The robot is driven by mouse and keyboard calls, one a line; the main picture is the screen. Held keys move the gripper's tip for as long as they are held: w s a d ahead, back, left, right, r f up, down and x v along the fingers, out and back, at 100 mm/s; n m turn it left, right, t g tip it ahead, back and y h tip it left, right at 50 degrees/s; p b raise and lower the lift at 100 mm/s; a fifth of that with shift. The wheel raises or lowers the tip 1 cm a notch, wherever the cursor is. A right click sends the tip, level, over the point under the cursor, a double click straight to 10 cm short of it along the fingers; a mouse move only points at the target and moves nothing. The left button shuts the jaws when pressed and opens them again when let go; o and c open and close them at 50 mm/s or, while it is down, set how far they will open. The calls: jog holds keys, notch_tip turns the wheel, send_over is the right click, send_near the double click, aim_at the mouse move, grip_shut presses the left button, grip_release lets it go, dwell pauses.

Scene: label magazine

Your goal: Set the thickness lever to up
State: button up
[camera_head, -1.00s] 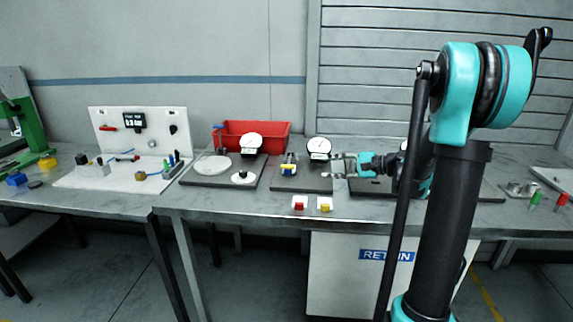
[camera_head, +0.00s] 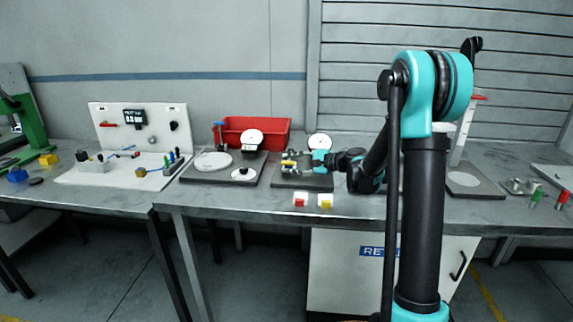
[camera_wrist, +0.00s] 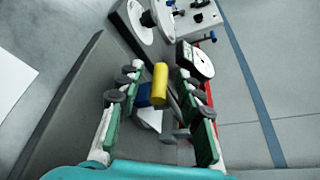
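A small fixture with a yellow cylinder (camera_wrist: 160,82) and a blue block (camera_wrist: 144,95) stands on the middle dark plate (camera_head: 290,184). No label shows which part is the thickness lever; the yellow piece may be its handle. My gripper (camera_head: 291,163) reaches in from the right, over this plate, and partly hides the fixture. In the wrist view my gripper (camera_wrist: 157,72) is open, one finger on each side of the yellow cylinder. Gaps show between the fingers and the cylinder.
A red bin (camera_head: 272,134) stands behind. To the left, another dark plate carries a dial (camera_head: 251,138), white discs (camera_head: 213,161) and a blue-handled post (camera_head: 219,124).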

jog(key=shift+x, duration=0.75)
jog(key=shift+c, duration=0.4)
grip_shut()
